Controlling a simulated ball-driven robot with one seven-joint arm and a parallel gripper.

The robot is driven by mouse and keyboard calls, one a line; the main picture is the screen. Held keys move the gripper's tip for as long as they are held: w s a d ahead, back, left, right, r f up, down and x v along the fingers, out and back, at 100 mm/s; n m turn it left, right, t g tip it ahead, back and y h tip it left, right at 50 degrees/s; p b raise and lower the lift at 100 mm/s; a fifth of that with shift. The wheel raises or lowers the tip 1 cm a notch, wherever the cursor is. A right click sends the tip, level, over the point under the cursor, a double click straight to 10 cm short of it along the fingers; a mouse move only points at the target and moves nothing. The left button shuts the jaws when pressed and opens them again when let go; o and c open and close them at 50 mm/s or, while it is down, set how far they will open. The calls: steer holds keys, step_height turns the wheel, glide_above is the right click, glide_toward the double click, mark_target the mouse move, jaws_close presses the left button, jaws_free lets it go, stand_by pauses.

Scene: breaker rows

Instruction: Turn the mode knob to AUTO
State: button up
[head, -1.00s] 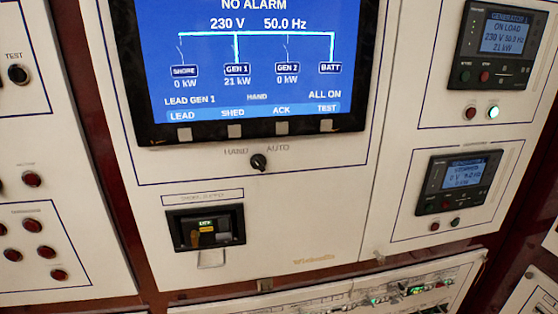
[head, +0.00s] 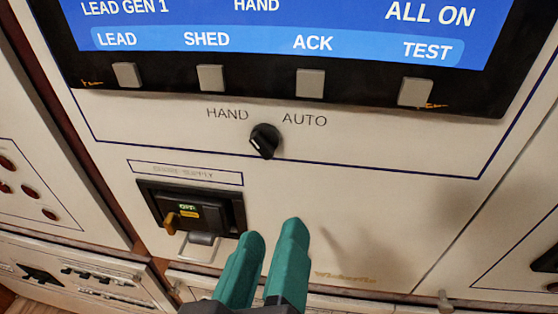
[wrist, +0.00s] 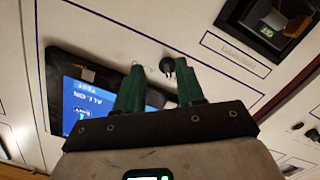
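The mode knob (head: 264,140) is a small black rotary knob on the cream panel, between and just below the printed words HAND and AUTO. Its exact pointer direction is hard to tell, and the display above reads HAND. My gripper (head: 272,232) has two teal fingers with a gap between the tips, and nothing is held. In the head view it is below the knob and apart from it. In the wrist view the knob (wrist: 168,67) shows between the tips of my gripper (wrist: 159,65), close to the right finger.
The blue display (head: 275,20) with several grey buttons (head: 310,83) is above the knob. The shore supply breaker (head: 192,212) is at the lower left, near my fingers. It also shows upper right in the wrist view (wrist: 268,20). The panel right of the knob is bare.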

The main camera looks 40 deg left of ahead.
mark_target(259, 149)
step_height(259, 149, up, 3)
steer(key=s+a+y, duration=0.2)
steer(key=s, duration=0.1)
steer(key=shift+n, duration=0.3)
steer(key=b+x, duration=0.1)
steer(key=x, duration=0.4)
steer(key=b+x, duration=0.1)
steer(key=x, duration=0.4)
steer(key=shift+w+d, duration=0.25)
steer(key=shift+w, duration=0.05)
steer(key=shift+c, duration=0.2)
jaws_close()
